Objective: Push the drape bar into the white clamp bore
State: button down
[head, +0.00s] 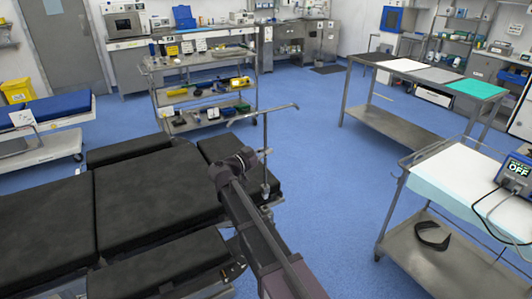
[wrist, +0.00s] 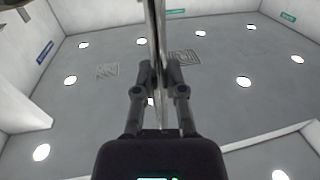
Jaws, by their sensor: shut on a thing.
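The drape bar (head: 265,135) is a thin metal rod standing about upright, with a crosspiece at its top, by the right edge of the black-padded operating table (head: 150,195). My gripper (head: 259,158) is shut on its upright part, below the crosspiece. The wrist view looks up at the ceiling and shows both fingers of my gripper (wrist: 159,80) closed around the bar (wrist: 159,35). The bar's lower end comes down near the table's side, close to small metal fittings. I cannot make out the white clamp or its bore, or tell whether the bar is in it.
A steel cart (head: 205,98) with tools stands behind the table. A long bench with coloured mats (head: 405,66) is at the back right. A white-topped trolley (head: 465,172) with a blue device (head: 515,172) stands at the right. The blue floor (head: 330,165) between is clear.

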jog(key=shift+f+b, duration=3.5)
dwell(1.1)
jog(key=c, duration=0.6)
grip_release()
jog(key=shift+c, duration=0.2)
jog(key=shift+s+a, duration=0.1)
jog(key=v, duration=1.1)
jog(key=shift+s+a, duration=0.25)
jog(key=shift+s, duration=0.05)
jog(key=shift+d, duration=0.1)
